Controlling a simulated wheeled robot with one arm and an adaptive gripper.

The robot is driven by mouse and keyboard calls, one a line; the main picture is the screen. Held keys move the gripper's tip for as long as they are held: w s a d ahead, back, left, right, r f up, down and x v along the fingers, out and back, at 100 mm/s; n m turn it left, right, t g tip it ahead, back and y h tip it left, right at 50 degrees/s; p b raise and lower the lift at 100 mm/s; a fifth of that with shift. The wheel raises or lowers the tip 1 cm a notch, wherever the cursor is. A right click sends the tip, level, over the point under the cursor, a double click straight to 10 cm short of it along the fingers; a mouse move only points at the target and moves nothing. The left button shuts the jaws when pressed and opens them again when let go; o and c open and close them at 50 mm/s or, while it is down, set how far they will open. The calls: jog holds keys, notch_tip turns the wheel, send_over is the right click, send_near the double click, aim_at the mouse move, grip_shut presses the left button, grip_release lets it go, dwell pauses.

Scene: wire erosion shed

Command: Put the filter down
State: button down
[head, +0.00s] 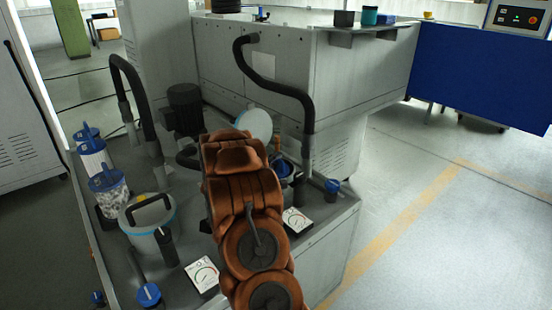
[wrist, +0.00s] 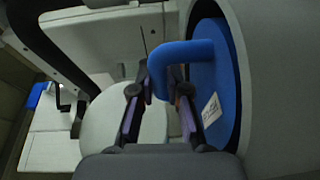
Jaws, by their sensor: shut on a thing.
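The filter (wrist: 210,90) shows in the wrist view as a blue round end with a small white label and a bent blue handle. My gripper (wrist: 160,84) is shut on that handle, with one finger on each side. The blue end sits within the round mouth of a pale grey housing (wrist: 250,35). How deep it sits, and whether it rests on anything, I cannot tell. In the head view a bit of blue (head: 283,169) shows beside my orange arm, which hides my gripper and most of the filter.
A pale round lid (head: 256,124) stands up behind my arm. A closed housing (head: 148,216) with a black handle, clear canisters (head: 108,190), gauges (head: 297,220) and black hoses (head: 308,115) crowd the grey unit. Open floor lies to the right.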

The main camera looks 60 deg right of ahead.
jog(key=c, duration=1.2)
grip_release()
jog(key=shift+s+f, duration=0.1)
jog(key=shift+f, duration=0.25)
jog(key=shift+o, duration=0.2)
jog(key=shift+a+f, duration=0.1)
jog(key=shift+b, duration=0.35)
jog(key=shift+r+b, duration=0.35)
jog(key=shift+b, duration=0.25)
jog(key=a+r+p, duration=0.1)
jog(key=a, duration=1)
jog(key=shift+s+a+r+p, duration=0.25)
jog(key=shift+s+a+p, duration=0.05)
jog(key=shift+a, duration=0.1)
